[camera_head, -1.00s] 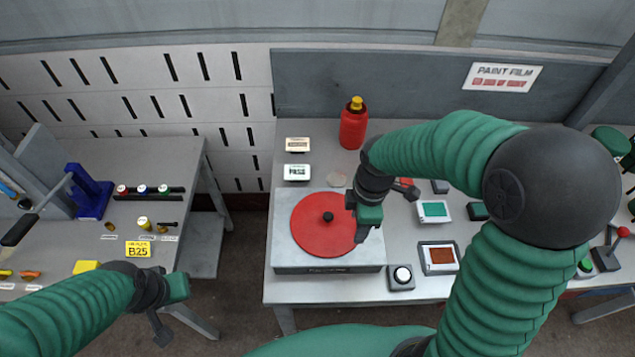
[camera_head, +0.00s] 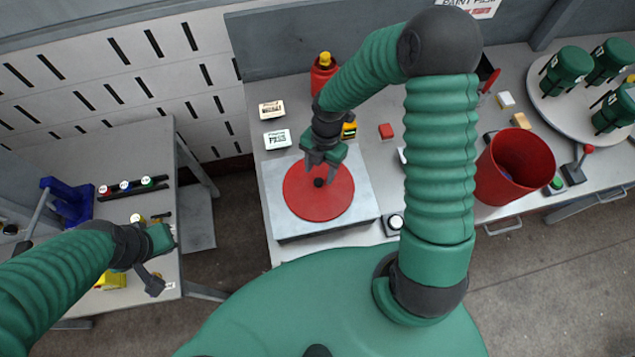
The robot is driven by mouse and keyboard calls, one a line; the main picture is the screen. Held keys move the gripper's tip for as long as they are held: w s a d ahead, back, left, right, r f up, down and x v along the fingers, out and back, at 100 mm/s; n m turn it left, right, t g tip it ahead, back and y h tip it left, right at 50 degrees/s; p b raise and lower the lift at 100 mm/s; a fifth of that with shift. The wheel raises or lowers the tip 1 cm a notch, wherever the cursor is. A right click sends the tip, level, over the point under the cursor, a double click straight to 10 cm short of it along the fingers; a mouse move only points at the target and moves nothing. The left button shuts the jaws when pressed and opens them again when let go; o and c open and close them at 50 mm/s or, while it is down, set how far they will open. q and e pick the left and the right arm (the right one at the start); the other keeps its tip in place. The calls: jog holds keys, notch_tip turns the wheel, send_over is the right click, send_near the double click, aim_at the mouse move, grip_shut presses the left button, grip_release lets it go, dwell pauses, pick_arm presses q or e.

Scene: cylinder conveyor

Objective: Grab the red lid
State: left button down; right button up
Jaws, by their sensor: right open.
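The red lid (camera_head: 309,206) is a flat round disc with a small black knob (camera_head: 318,182) at its middle. It lies on the grey box (camera_head: 366,206) on the right-hand table. My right gripper (camera_head: 322,168) is open and points down over the lid, right at the knob. I cannot tell whether its fingers touch the knob. My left gripper (camera_head: 165,262) is over the left table's right edge, well away from the lid. It appears open with nothing between its fingers.
A red bottle with a yellow cap (camera_head: 324,70) stands behind the lid. A red bin (camera_head: 513,166) and a turntable (camera_head: 552,108) with green containers are to the right. A gap separates the two tables. My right arm crosses above the table.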

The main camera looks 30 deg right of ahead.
aim_at(318, 181)
jog(key=f, duration=0.2)
jog(key=s+a+f+p, duration=0.1)
jog(key=shift+f, duration=0.3)
jog(key=shift+w+d+f, duration=0.15)
jog(key=shift+w+d, duration=0.1)
jog(key=shift+d, duration=0.05)
jog(key=shift+c, duration=1.8)
jog(key=shift+d, duration=0.1)
jog(key=c, duration=0.5)
jog(key=shift+s+a, duration=0.1)
jog(key=shift+a, duration=0.1)
grip_shut()
